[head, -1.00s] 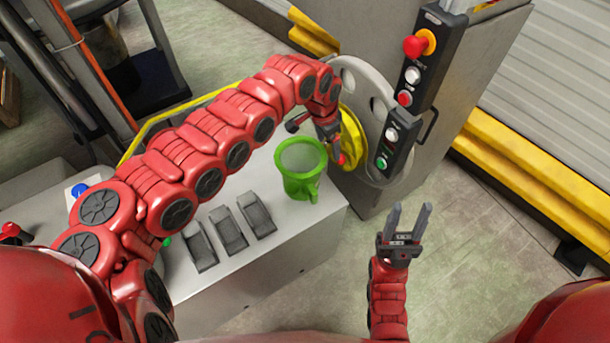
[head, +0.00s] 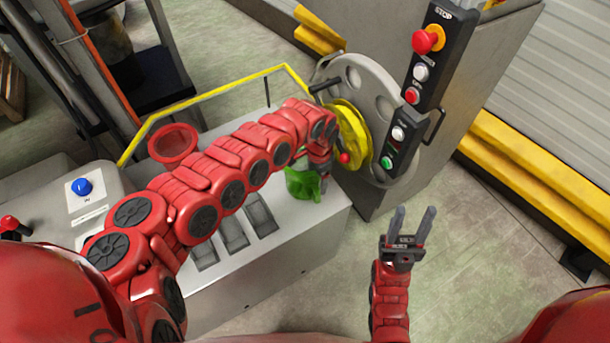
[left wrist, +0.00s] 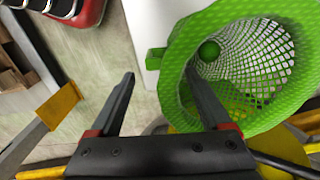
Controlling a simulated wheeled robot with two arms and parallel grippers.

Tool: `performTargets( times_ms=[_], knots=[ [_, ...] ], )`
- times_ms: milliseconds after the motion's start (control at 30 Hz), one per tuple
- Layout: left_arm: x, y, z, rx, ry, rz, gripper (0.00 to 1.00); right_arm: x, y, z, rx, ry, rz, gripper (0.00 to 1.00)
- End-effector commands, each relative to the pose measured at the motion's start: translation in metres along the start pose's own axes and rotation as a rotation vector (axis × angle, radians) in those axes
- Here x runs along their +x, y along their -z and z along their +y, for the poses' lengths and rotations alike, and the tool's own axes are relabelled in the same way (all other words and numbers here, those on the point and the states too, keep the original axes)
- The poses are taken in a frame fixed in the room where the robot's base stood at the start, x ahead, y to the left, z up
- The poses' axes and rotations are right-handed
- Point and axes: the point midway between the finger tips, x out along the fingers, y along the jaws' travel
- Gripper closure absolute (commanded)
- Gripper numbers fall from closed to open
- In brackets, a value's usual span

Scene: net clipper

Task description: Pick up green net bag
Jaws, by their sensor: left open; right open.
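The green net bag (head: 300,186) stands on the grey machine top near its right end, partly hidden by my left arm. In the left wrist view the green net bag (left wrist: 180,66) shows its wide rim, open mesh and a small tab on its left side. My left gripper (head: 320,172) is at the bag; it is open in the left wrist view (left wrist: 160,74). One finger overlaps the rim in the picture and the tab appears between the fingers; I cannot tell whether they touch. My right gripper (head: 413,215) is open and empty, right of the machine.
A yellow wheel (head: 352,132) on a grey disc and a button panel (head: 410,110) stand just right of the bag. A red ring-shaped item (head: 173,144) is behind my left arm. Grey pedals (head: 259,214) lie in front. A yellow rail (head: 215,97) runs along the back.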

Motion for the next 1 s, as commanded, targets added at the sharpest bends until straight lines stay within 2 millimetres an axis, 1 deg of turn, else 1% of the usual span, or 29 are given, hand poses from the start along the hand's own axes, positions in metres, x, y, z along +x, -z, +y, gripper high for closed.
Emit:
performTargets(
  times_ms=[33, 100, 200, 300, 400, 567, 600, 667, 800, 867, 900, 967, 1000],
  knots=[
    [0.004, -0.001, 0.004, 0.000, -0.007, -0.002, 0.19, 0.010, 0.002, 0.001, 0.000, 0.000, 0.000, 0.53],
    [0.016, -0.002, 0.007, 0.000, -0.007, 0.000, 0.19, 0.016, 0.003, 0.001, 0.000, 0.000, 0.000, 0.53],
    [0.031, -0.001, 0.005, 0.000, -0.004, 0.001, 0.19, 0.014, 0.002, 0.001, 0.000, 0.000, 0.000, 0.53],
    [0.039, -0.002, 0.006, 0.000, -0.005, 0.000, 0.19, 0.015, 0.003, 0.001, 0.000, 0.000, 0.000, 0.53],
    [0.042, -0.003, 0.004, -0.002, -0.003, -0.001, 0.19, 0.015, 0.003, 0.001, 0.000, 0.000, 0.000, 0.53],
    [0.042, -0.003, 0.004, -0.002, -0.002, 0.000, 0.19, 0.015, 0.003, 0.001, 0.000, 0.000, 0.000, 0.53],
    [0.042, -0.003, 0.004, -0.002, -0.001, 0.000, 0.22, 0.015, 0.003, 0.001, 0.000, 0.000, 0.000, 0.53],
    [0.042, -0.003, 0.004, -0.002, -0.002, 0.000, 0.33, 0.015, 0.003, 0.001, 0.000, 0.000, 0.000, 0.53],
    [0.042, -0.003, 0.004, -0.002, -0.002, 0.000, 0.58, 0.015, 0.003, 0.001, 0.000, 0.000, 0.000, 0.53],
    [0.042, -0.003, 0.004, -0.002, -0.002, 0.000, 0.69, 0.015, 0.003, 0.001, 0.000, 0.000, 0.000, 0.53],
    [0.042, -0.003, 0.004, -0.002, -0.001, 0.000, 0.76, 0.015, 0.003, 0.001, 0.000, 0.000, 0.000, 0.53],
    [0.042, -0.003, 0.004, -0.002, -0.001, 0.001, 0.87, 0.015, 0.003, 0.001, 0.000, 0.000, 0.000, 0.53],
    [0.042, -0.003, 0.004, -0.002, -0.001, 0.001, 0.94, 0.015, 0.003, 0.001, 0.000, 0.000, 0.000, 0.53]
  ],
)
